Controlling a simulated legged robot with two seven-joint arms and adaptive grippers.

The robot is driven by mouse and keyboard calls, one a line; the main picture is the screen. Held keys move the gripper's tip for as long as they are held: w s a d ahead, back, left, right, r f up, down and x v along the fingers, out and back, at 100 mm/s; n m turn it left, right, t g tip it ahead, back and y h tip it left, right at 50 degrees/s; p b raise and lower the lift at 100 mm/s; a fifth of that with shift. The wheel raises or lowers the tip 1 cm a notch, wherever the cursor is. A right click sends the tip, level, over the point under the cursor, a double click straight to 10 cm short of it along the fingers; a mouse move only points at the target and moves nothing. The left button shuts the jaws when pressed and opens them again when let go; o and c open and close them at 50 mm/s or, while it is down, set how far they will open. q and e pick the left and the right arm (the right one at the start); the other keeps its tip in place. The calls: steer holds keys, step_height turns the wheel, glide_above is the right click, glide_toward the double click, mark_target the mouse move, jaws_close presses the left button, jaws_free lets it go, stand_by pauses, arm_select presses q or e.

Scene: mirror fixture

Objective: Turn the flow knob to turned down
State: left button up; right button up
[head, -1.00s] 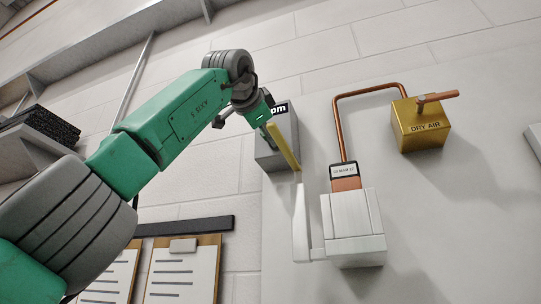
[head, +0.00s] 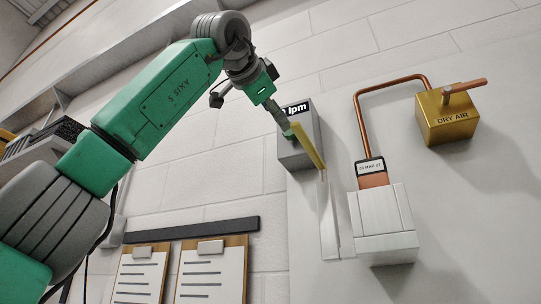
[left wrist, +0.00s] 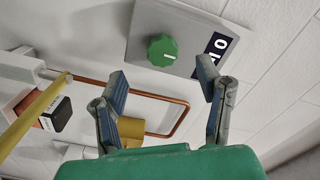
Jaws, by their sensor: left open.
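The flow knob is a round green knob (left wrist: 162,50) with a pale line on the face of a grey box (left wrist: 190,22). A dark display with white characters sits beside it. In the head view the grey box (head: 298,158) is on the wall, its display reads partly as "lpm", and the green knob (head: 288,132) shows small below it. My left gripper (head: 280,117) is in front of the box. In the left wrist view its two fingers (left wrist: 162,84) are spread and empty, and the knob shows beyond and between the tips, apparently not touched. My right gripper is out of view.
A yellow bar (head: 308,146) stands close beside the gripper, above a white upright strip (head: 328,222). To the right are a white block (head: 382,224), a copper pipe (head: 362,115) and a brass "DRY AIR" box (head: 447,117). Clipboards (head: 210,272) hang below.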

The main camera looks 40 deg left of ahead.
arm_select(q)
steer(key=shift+v, duration=1.55)
steer(key=shift+d, duration=0.1)
steer(key=shift+f, duration=0.1)
